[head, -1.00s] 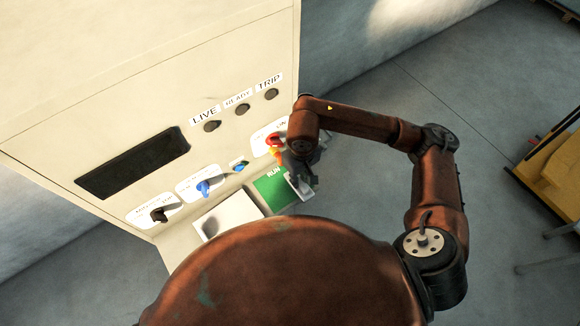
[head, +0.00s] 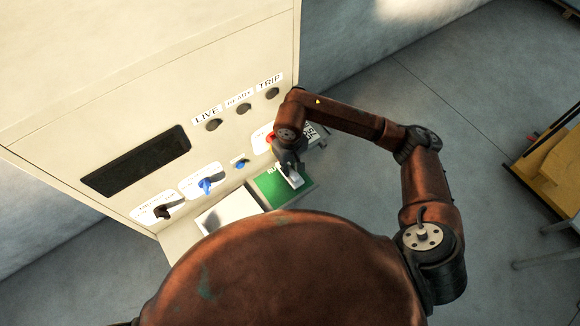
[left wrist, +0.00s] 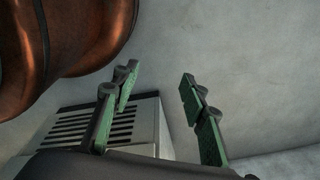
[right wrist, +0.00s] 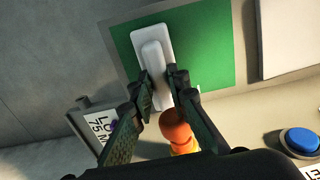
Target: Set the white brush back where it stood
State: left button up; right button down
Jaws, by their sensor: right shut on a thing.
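The white brush (right wrist: 154,52) has a flat oblong base and a raised grip. My right gripper (right wrist: 162,88) is shut on the near end of the grip. In the head view the brush (head: 293,177) is over the green RUN mat (head: 300,194), under the right gripper (head: 287,166). The mat also shows in the right wrist view (right wrist: 212,45). I cannot tell whether the base touches it. My left gripper (left wrist: 160,98) is open and empty in its wrist view, away from the mat; the head view does not show it.
A white tray or pad (head: 228,215) lies left of the mat.

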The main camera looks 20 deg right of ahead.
pick_arm(q)
jog(key=shift+w, duration=0.5)
pick_arm(e)
jog(key=c, duration=1.8)
grip_release()
jog(key=shift+c, duration=0.2)
pick_arm(q)
jog(key=shift+r, duration=0.15)
pick_arm(e)
jog(key=shift+r, duration=0.1)
jog(key=shift+r+p, duration=0.15)
jog(key=shift+p, duration=0.35)
pick_arm(q)
jog(key=shift+s+f+b, duration=0.15)
jog(key=shift+f+b, duration=0.7)
jog(key=shift+b, duration=0.15)
jog(key=shift+s+f+b, duration=0.15)
jog(key=shift+f+b, duration=0.7)
jog(key=shift+b, duration=0.15)
pick_arm(e)
notch_tip(320, 180, up, 12)
